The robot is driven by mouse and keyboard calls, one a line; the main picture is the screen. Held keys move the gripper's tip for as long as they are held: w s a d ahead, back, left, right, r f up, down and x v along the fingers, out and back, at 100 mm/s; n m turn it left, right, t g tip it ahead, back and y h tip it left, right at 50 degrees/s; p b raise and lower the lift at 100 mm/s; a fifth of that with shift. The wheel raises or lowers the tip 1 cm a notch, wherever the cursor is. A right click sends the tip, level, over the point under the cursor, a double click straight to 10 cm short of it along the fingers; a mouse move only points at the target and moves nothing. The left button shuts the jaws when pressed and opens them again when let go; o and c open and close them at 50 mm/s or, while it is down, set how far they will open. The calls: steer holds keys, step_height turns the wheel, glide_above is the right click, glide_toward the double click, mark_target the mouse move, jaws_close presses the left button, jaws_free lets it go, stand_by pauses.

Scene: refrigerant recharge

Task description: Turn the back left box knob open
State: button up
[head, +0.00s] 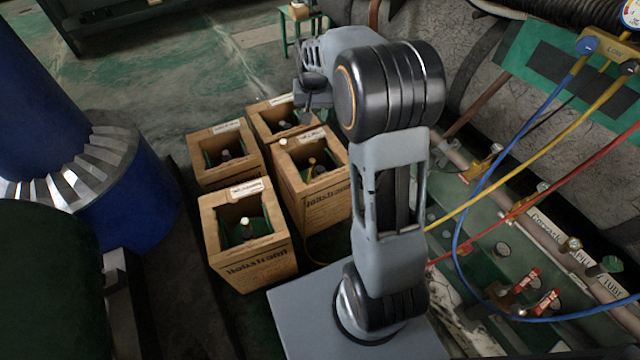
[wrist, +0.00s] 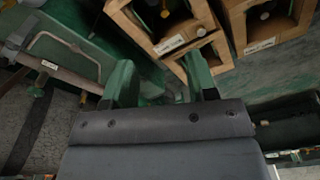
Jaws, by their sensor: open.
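The back left box (head: 203,176) is an open-topped wooden box with a labelled rim, left of the other back box in the head view. Several box openings show along the top there; I cannot tell for certain which is the back left one.
The front right box (head: 330,201) and front left box (head: 255,271) stand close by. A blue column (head: 125,215) is at left. Blue, yellow and red hoses (head: 545,165) and pipework are at right. A green stool (head: 303,28) stands behind; floor behind the boxes is clear.

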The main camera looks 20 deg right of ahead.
steer(key=m+g+b, duration=0.1)
steer(key=m+b, duration=0.1)
steer(key=b, duration=0.6)
glide_above(320, 169)
step_height(320, 169, down, 21)
step_height(320, 169, down, 14)
steer(key=b, duration=0.4)
steer(key=shift+b, duration=0.35)
steer(key=c, duration=0.6)
steer(key=shift+c, duration=0.2)
